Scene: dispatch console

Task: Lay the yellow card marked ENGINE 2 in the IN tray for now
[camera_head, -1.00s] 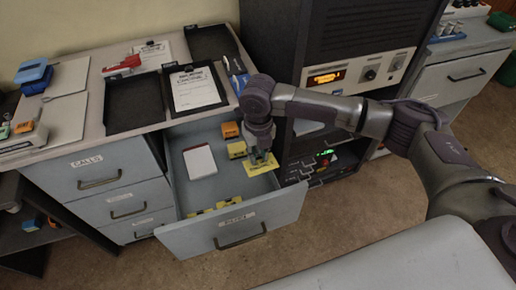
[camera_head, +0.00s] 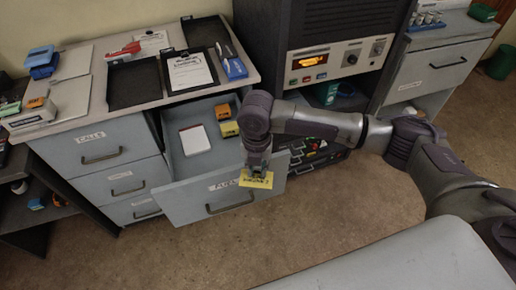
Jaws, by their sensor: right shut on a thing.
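My right gripper (camera_head: 257,171) is shut on the yellow card (camera_head: 258,181), which carries dark printing too small to read surely. It holds the card in front of the right end of the open drawer's front panel (camera_head: 190,203). Several black trays are on the desk top: an empty one (camera_head: 133,84) at left, one with a printed sheet (camera_head: 189,70), and one at the back (camera_head: 206,31). I cannot read which tray is marked IN. My left gripper is not in view.
The open drawer holds a white pad (camera_head: 195,140), a yellow block (camera_head: 229,129) and an orange block (camera_head: 222,111). A blue holder (camera_head: 235,68) stands right of the trays. A red stapler-like thing (camera_head: 124,50) lies behind the empty tray. The black console (camera_head: 330,30) rises at right.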

